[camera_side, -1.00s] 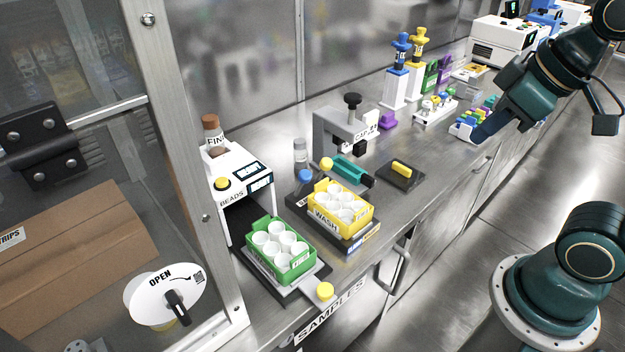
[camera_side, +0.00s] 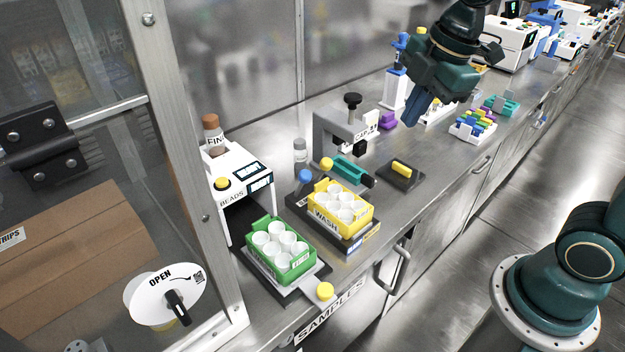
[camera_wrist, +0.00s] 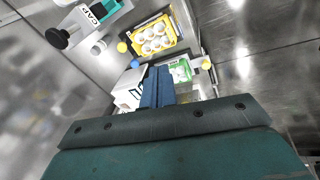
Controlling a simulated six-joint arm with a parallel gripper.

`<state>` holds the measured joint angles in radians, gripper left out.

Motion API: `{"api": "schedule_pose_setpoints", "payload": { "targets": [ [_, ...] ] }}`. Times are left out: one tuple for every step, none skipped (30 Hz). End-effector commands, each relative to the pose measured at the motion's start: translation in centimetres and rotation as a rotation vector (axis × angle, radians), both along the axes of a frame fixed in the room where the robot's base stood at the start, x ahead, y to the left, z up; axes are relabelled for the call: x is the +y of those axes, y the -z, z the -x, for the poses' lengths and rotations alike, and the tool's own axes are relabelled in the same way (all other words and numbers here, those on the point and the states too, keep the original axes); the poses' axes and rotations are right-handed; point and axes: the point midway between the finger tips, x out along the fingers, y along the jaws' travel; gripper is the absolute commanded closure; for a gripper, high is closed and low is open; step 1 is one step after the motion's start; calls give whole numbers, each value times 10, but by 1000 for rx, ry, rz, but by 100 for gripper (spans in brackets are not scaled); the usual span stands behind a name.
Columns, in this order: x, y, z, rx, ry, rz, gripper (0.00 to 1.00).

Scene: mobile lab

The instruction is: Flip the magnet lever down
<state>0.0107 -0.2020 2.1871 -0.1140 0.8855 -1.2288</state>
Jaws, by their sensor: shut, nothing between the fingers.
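A yellow ball knob (camera_side: 327,164) stands raised at the back of the dark base (camera_side: 293,205) under the yellow WASH rack (camera_side: 355,218); it looks like the lever's end, though its stem is mostly hidden. The knob also shows in the wrist view (camera_wrist: 122,47), beside the yellow rack (camera_wrist: 137,35). My gripper (camera_side: 414,122) is shut and empty, pointing down above the bench, behind and right of the base and well apart from the knob. In the wrist view its blue fingers (camera_wrist: 157,72) are together.
A blue cap (camera_side: 305,176) and a vial (camera_side: 300,150) stand close to the yellow knob. The white BEADS machine (camera_side: 237,170) and green rack (camera_side: 288,265) lie left and front.

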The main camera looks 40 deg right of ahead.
Motion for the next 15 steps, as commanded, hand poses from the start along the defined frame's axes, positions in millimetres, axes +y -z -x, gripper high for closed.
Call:
{"api": "schedule_pose_setpoints", "payload": {
  "targets": [
    [1,4,-7,10,-55,11,100],
    [1,5,-11,12,-91,18,100],
    [2,8,-15,18,-136,27,100],
    [2,9,-19,21,-170,33,100],
    [3,11,-22,24,-205,39,100],
    [3,14,-27,29,-252,48,100],
    [4,16,-30,31,-287,54,100],
    [4,18,-34,33,-321,59,100],
    [5,21,-39,38,-367,66,100],
    [5,24,-42,40,-402,71,100],
    [6,26,-45,43,-438,75,100],
    [6,29,-50,46,-485,82,100],
    [7,32,-53,48,-520,86,100],
    [7,34,-57,51,-555,90,100],
    [8,37,-61,52,-601,96,100]
  ]
}}
